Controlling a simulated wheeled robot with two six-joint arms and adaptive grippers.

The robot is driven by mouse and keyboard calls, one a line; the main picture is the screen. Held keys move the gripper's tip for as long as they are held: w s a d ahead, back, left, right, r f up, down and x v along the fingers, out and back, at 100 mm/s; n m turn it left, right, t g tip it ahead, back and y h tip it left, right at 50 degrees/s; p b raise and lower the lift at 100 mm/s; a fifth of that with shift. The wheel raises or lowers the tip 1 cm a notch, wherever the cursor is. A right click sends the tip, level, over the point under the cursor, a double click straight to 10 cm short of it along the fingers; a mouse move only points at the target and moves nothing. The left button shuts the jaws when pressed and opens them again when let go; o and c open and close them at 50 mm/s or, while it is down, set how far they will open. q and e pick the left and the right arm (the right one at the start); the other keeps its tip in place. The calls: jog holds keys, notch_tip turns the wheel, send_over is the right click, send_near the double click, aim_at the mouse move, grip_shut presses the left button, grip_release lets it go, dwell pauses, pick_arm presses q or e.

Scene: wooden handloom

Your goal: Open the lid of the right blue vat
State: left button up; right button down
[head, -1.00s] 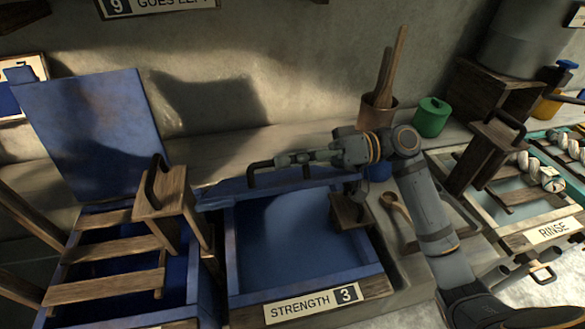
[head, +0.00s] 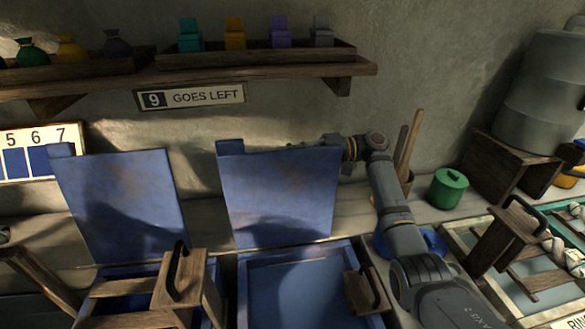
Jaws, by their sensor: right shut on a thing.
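The right blue vat (head: 241,290) stands open, and its blue interior shows. Its blue lid (head: 280,195) is raised, standing up at the vat's back edge. My right arm reaches in from the right, and my right gripper (head: 312,145) is at the lid's upper right edge, mostly hidden behind it. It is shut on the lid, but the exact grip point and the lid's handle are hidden.
The left vat's lid (head: 120,205) also stands up. Wooden stands with black handles (head: 180,272) sit at the vats. A wooden shelf (head: 200,75) with colored items hangs above. A green pot (head: 447,188) and the rinse tray (head: 540,295) are at the right.

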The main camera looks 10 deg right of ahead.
jog(key=shift+m, duration=0.9)
jog(key=shift+w+f+b, duration=0.25)
jog(key=shift+w+b, duration=0.3)
jog(key=shift+w, duration=0.6)
jog(key=shift+w+f+b, duration=0.25)
jog(key=shift+w+b, duration=0.3)
jog(key=shift+w, duration=0.6)
jog(key=c, duration=1.4)
grip_release()
jog(key=shift+o, duration=0.2)
jog(key=d, duration=0.7)
jog(key=shift+d, duration=0.3)
